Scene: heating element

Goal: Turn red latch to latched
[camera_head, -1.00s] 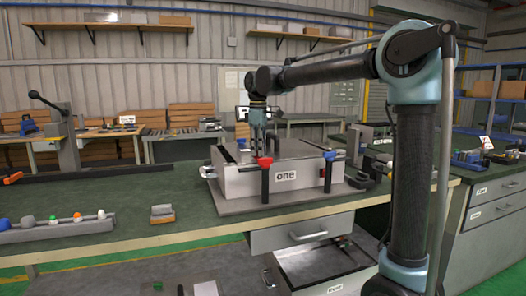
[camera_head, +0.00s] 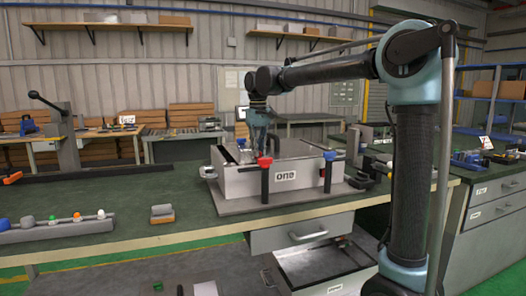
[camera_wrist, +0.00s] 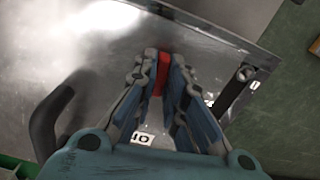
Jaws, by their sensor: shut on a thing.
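A metal box (camera_head: 292,179) labelled "one" sits on a grey base plate on the green bench. The red latch (camera_head: 265,162) is at its top front edge, with a black bar hanging down the front face. A blue latch (camera_head: 329,156) with a similar bar is to its right. My gripper (camera_head: 256,158) is at the top of the box, at the red latch. In the wrist view, the fingers of my gripper (camera_wrist: 162,80) are closed around the red part of the latch (camera_wrist: 161,74). The fingers hide most of the latch there.
A black curved handle (camera_wrist: 48,122) is left of my fingers in the wrist view. A tray with small coloured knobs (camera_head: 55,230) and a small block (camera_head: 162,214) lie left on the bench. An open drawer (camera_head: 325,264) is below the box.

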